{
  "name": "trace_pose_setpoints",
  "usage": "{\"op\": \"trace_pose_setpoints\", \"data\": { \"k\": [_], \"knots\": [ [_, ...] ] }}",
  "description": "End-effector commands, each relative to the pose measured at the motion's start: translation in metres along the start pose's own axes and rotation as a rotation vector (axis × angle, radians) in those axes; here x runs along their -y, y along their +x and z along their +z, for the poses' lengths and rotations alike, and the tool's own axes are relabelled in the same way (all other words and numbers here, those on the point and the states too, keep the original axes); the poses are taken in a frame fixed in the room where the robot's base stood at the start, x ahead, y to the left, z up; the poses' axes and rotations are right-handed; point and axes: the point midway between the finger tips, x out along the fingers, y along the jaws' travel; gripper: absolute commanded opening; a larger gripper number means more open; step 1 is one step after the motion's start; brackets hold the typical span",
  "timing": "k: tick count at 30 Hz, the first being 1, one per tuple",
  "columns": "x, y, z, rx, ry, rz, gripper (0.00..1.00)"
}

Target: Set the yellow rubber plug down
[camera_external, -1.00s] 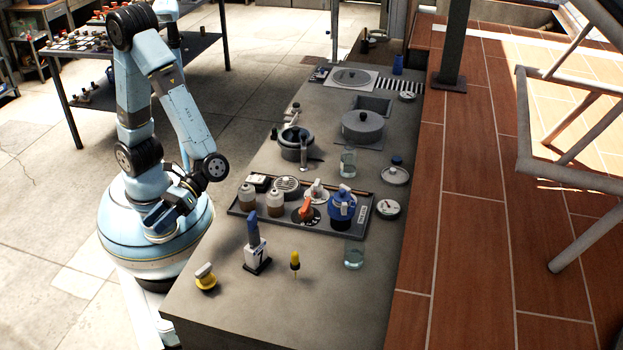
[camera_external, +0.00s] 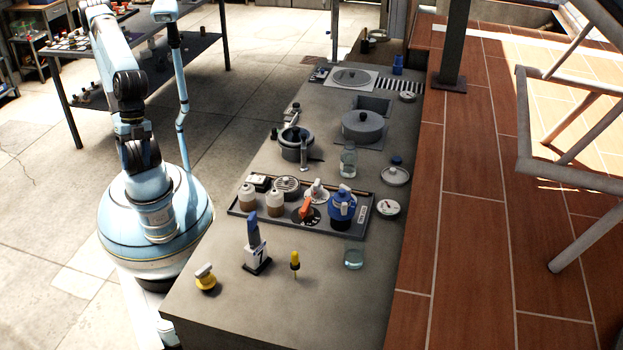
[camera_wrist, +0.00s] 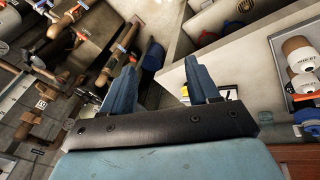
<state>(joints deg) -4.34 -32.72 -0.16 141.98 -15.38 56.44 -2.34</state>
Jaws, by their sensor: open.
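The yellow rubber plug (camera_external: 206,281), a squat yellow piece with a pale grip, appears to be the one resting on the near left corner of the counter (camera_external: 320,315). It leans to one side and nothing holds it. My gripper (camera_wrist: 160,62) shows in the wrist view with its two blue fingers apart and nothing between them. In the external view my arm is folded over my base, left of the counter, and the gripper cannot be made out. The plug cannot be made out in the wrist view.
A blue-handled tool in a stand (camera_external: 257,258), a small yellow-topped tool (camera_external: 295,262) and a glass (camera_external: 353,257) stand near the plug. A dark tray (camera_external: 245,212) of bottles lies behind. The counter's front is clear. Wall-hung tools (camera_wrist: 110,65) fill the wrist view's left.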

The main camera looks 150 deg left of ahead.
Motion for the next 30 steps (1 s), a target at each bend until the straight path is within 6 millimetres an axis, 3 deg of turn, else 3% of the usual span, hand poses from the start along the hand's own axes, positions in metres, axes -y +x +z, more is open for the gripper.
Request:
{"op": "trace_pose_setpoints", "data": {
  "k": [3,10,30],
  "knots": [
    [0.009,-0.019,0.005,-0.107,0.131,-0.074,0.6],
    [0.02,-0.04,0.007,-0.223,0.268,-0.161,0.6],
    [0.022,-0.043,0.007,-0.235,0.284,-0.173,0.6]
  ]
}}
